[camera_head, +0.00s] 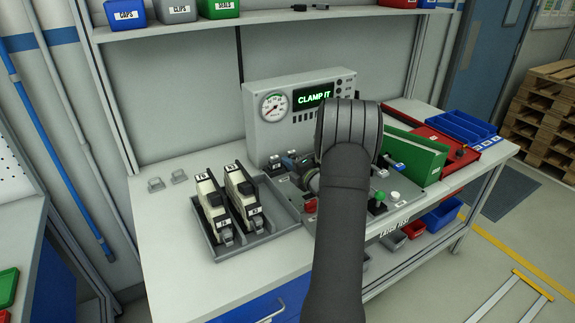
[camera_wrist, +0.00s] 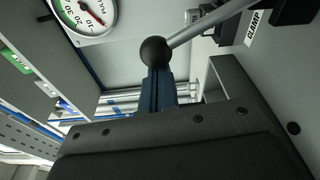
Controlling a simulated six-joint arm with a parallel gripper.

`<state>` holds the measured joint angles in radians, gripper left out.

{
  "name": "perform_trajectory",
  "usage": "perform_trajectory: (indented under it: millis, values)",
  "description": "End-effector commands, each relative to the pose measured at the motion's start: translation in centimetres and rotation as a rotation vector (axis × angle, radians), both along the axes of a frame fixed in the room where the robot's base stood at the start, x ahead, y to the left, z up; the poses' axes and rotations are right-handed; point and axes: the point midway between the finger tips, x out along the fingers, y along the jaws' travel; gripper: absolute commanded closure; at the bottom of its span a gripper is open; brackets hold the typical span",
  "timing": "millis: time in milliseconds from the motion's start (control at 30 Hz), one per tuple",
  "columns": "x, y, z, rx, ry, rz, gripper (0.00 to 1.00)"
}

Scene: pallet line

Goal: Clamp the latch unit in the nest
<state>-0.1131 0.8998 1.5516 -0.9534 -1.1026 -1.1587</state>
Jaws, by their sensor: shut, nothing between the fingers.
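My gripper (camera_wrist: 158,78) shows in the wrist view as narrow dark blue fingers, shut and empty. Their tips are right at a black ball knob (camera_wrist: 154,50) on a grey lever rod (camera_wrist: 212,22); I cannot tell whether they touch. A CLAMP label (camera_wrist: 255,27) is to the right of the rod. In the head view my dark arm and wrist hide the fingers and much of the fixture panel (camera_head: 385,213). I cannot make out the nest or a latch unit in it. Two cream-and-black units (camera_head: 212,205) (camera_head: 243,197) lie in a grey tray (camera_head: 262,239).
A grey console (camera_head: 262,133) behind the fixture reads CLAMP IT and has a round gauge (camera_head: 274,104). A green-topped button (camera_head: 378,201), a green box (camera_head: 415,155) and a red tray (camera_head: 462,160) are to the right. The bench's front left is clear.

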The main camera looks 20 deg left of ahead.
Motion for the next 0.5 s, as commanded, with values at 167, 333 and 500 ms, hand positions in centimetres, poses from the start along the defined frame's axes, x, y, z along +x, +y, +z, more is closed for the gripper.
perform_trajectory:
  millis: [167, 333, 500]
  values:
    - [0.3, -0.3, 0.3, 0.025, 0.024, -0.001, 1.0]
    - [0.9, -0.9, 0.7, 0.077, 0.076, -0.002, 1.0]
    - [1.9, -2.0, 1.4, 0.171, 0.169, -0.003, 1.0]
